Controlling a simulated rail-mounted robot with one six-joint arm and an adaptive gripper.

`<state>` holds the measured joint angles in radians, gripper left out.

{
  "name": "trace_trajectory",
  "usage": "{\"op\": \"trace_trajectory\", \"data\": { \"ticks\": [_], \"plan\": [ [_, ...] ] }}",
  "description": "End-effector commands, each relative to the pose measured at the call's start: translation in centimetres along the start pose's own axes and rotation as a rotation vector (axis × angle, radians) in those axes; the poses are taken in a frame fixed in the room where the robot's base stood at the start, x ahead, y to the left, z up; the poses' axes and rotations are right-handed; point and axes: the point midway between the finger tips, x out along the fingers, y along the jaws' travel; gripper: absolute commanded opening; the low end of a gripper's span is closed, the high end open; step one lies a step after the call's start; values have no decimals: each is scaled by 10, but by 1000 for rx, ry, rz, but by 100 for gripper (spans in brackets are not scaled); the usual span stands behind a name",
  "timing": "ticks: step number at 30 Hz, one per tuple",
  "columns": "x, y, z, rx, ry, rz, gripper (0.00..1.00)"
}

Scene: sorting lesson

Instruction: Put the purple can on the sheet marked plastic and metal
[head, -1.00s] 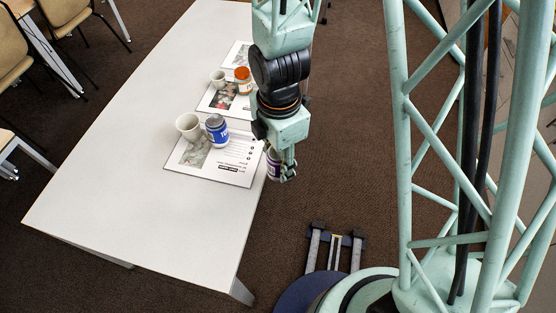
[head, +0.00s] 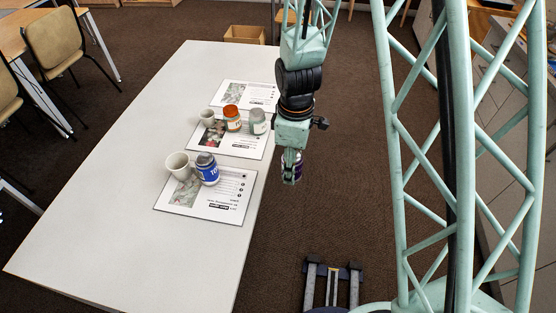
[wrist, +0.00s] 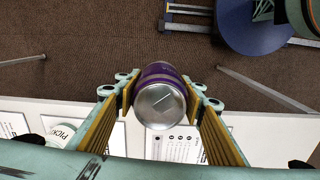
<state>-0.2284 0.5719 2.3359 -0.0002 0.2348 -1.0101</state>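The purple can (wrist: 158,78) with a silver end is between the two fingers of my gripper (wrist: 159,97) in the wrist view, and the fingers press its sides. In the head view my gripper (head: 291,170) holds the can (head: 298,167), partly hidden by the fingers, off the table's right edge, above the floor. Three printed sheets lie on the white table: a near sheet (head: 222,214), a middle sheet (head: 235,149) and a far sheet (head: 235,96). Their titles are too small to read, so I cannot tell which is marked plastic and metal.
A white mug (head: 178,165) and a blue can (head: 207,170) stand on the near sheet. A small white cup (head: 207,117), an orange jar (head: 232,118) and a grey jar (head: 257,122) stand on the middle sheet. The far sheet is bare. The table's left side (head: 110,200) is clear.

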Motion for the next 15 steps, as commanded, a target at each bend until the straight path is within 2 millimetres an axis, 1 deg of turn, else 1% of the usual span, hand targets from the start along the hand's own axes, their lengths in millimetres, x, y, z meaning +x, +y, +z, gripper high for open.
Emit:
{"op": "trace_trajectory", "data": {
  "ticks": [1, 8, 15],
  "plan": [
    [2, 13, 5, 64, 1, 2, 32],
    [11, 62, 30, 361, 1, 1, 32],
    [21, 111, 63, 671, 1, 1, 32]
  ]
}}
